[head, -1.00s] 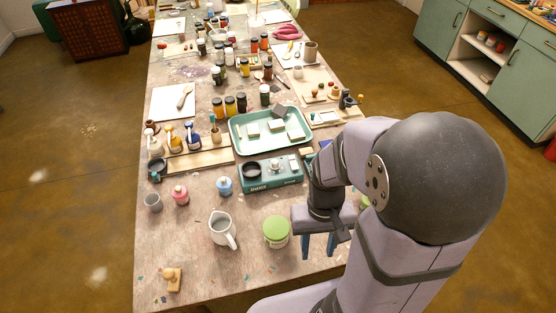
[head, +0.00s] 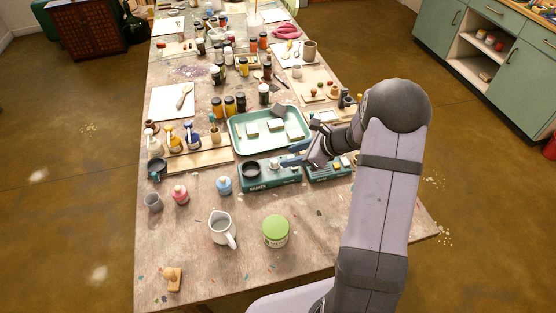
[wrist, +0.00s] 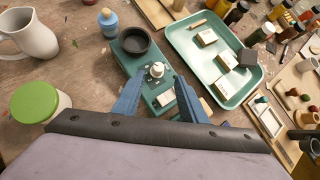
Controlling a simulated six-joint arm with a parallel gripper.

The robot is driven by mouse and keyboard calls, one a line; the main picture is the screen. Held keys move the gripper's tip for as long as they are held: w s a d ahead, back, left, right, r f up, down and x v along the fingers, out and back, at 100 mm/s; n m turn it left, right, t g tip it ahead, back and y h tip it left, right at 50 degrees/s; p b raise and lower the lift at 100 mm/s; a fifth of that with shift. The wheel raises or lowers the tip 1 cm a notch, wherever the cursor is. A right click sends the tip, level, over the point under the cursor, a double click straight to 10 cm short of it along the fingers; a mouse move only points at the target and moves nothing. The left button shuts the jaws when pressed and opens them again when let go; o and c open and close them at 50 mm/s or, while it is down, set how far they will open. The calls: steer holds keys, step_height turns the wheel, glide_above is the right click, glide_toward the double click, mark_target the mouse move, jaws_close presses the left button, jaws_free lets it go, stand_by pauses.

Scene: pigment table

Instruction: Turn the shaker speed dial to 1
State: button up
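The shaker (head: 270,181) is a low teal box with a dark label on its front, on the table in front of the green tray. A black round cup (head: 251,169) sits on its left part; the cup also shows in the wrist view (wrist: 134,41). In the wrist view the pale speed dial (wrist: 157,70) stands on the teal top (wrist: 128,60), with small marks around it too small to read. My gripper (head: 290,155) is over the shaker's right part. In the wrist view its blue fingers (wrist: 160,80) are apart, on either side of the dial's near side. Contact cannot be told.
A green tray (head: 236,138) with pale blocks lies behind the shaker. A second teal device (head: 330,175) stands to its right. A blue bottle (head: 224,186), a white jug (head: 221,229) and a green-lidded jar (head: 275,232) stand nearer. The table's front right is clear.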

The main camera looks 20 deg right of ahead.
mark_target(275, 161)
steer(key=shift+m, duration=0.7)
steer(key=shift+a, duration=0.1)
steer(key=shift+f, duration=0.1)
steer(key=shift+p+x, duration=0.7)
steer(key=shift+x, duration=2.85)
jaws_close()
